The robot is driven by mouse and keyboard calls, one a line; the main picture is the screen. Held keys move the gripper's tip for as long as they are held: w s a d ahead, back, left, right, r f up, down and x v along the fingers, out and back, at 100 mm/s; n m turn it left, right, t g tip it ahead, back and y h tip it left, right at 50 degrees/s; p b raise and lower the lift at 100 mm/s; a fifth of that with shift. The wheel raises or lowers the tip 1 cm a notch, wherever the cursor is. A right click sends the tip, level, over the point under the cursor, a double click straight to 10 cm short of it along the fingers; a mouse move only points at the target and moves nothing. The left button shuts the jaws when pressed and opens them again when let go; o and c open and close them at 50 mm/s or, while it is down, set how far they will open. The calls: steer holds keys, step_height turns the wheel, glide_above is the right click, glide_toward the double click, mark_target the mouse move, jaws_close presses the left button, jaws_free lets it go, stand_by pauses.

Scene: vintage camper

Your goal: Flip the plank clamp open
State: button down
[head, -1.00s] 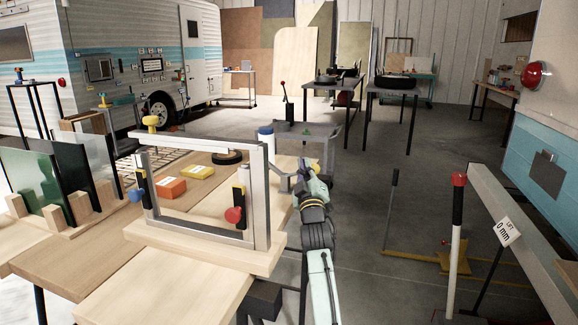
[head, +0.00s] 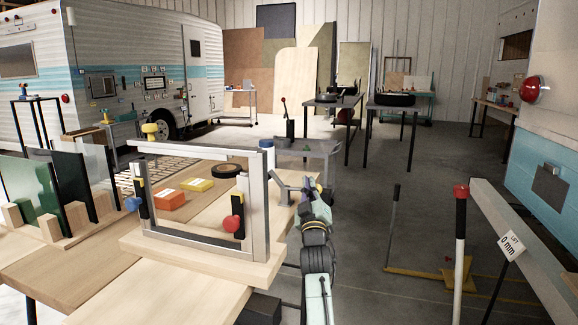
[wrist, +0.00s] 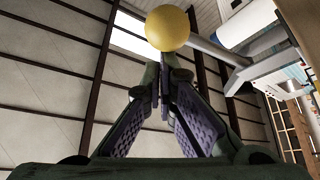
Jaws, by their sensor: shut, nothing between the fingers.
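A grey metal clamp (head: 283,187) stands at the right edge of the wooden bench in the head view, just left of my gripper (head: 311,183). My arm partly covers that area, so the clamp's exact pose is hard to read. In the wrist view my gripper (wrist: 162,78) has its fingers together and empty. A yellow ball knob (wrist: 168,28) sits just beyond the fingertips, with a grey metal bar (wrist: 212,49) to its right. I cannot tell whether the fingertips touch the knob.
A metal frame (head: 262,207) with a red knob stands on the bench, left of my arm. A grey cart (head: 320,150) is beyond the clamp. Floor to the right is open before a red-topped post (head: 460,235).

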steer(key=shift+s+f, duration=0.1)
steer(key=v, duration=1.1)
steer(key=shift+s, duration=0.35)
steer(key=shift+f, duration=0.15)
